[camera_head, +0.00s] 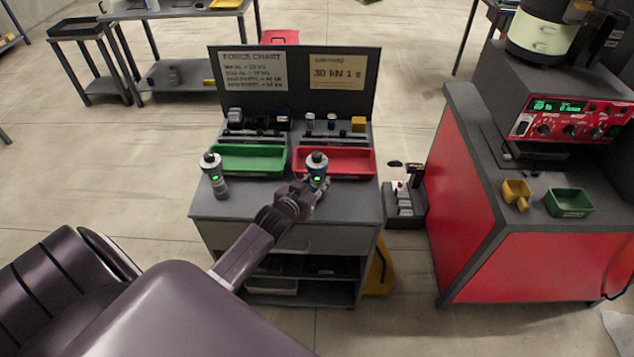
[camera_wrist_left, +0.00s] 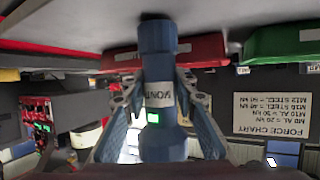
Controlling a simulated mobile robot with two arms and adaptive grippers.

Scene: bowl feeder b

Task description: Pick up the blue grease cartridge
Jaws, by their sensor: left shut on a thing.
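My left gripper (camera_head: 303,190) reaches in from the left over the workbench. It is shut on a blue cylindrical tool (camera_head: 317,163) with a green display. In the left wrist view the tool (camera_wrist_left: 160,95) stands between both fingers, with a white label partly hidden; that view is upside down. The tool is at the front of the red tray; I cannot tell if it touches the bench. No blue grease cartridge can be named for sure; a small dark blue item (camera_head: 283,118) sits on the rack behind the green tray. My right gripper is not in view.
A similar upright tool (camera_head: 214,173) stands at the bench's left. A green tray (camera_head: 248,172) and a red tray (camera_head: 352,174) lie behind. A board with a force chart (camera_head: 252,72) rises at the back. A red bench (camera_head: 470,255) stands at right.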

